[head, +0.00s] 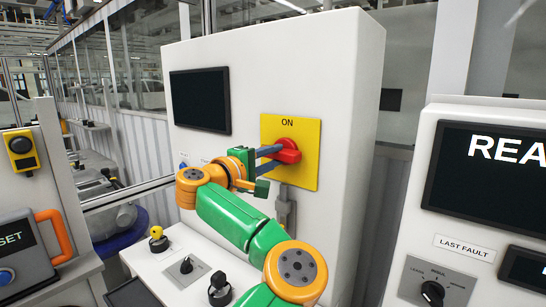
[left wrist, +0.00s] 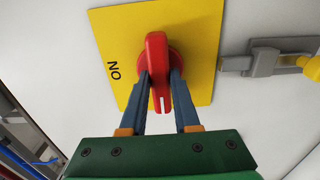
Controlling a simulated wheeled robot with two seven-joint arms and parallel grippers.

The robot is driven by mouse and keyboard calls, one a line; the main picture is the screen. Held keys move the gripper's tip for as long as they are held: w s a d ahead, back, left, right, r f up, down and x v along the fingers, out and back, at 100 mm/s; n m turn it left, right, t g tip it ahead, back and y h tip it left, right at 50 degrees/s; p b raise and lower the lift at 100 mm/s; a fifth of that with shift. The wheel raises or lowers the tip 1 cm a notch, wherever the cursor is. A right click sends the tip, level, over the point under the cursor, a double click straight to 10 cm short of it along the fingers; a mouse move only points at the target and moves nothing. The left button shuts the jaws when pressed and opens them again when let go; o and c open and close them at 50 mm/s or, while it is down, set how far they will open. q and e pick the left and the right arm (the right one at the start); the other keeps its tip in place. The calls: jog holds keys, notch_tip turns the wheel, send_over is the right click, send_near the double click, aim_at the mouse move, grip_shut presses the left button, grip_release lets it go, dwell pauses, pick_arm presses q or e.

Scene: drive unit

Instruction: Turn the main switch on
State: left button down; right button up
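The main switch is a red rotary handle (head: 288,151) on a yellow plate (head: 306,168) marked ON at the top, on the front of a tall white cabinet. In the left wrist view the red handle (left wrist: 158,62) lies crosswise to the upright of the ON lettering, its white mark toward my palm. My left gripper (head: 276,153) reaches the handle from the left. Its two blue-grey fingers (left wrist: 161,78) stand one on each side of the handle, tips close against it. Whether they press on it I cannot tell. My right gripper is not in view.
A grey latch (head: 284,208) sits below the yellow plate. A dark screen (head: 200,101) is at the cabinet's upper left. A ledge with black knobs (head: 219,290) and a yellow-topped lever (head: 158,239) lies below my arm. Another console (head: 464,230) stands at right.

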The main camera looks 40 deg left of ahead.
pick_arm(q)
jog(key=shift+f+m+b, duration=0.3)
jog(key=shift+m+b, duration=0.1)
jog(key=shift+b, duration=0.45)
jog(key=m+b, duration=0.6)
jog(key=shift+f+m+b, duration=0.1)
jog(key=shift+m+b, duration=0.3)
jog(key=m+b, duration=0.2)
jog(key=m, duration=0.2)
jog(key=shift+a+m, duration=0.1)
jog(key=shift+m, duration=0.2)
jog(key=shift+r+m, duration=0.25)
jog(key=shift+m, duration=2.25)
jog(key=shift+r+m, duration=0.1)
jog(key=shift+m, duration=0.2)
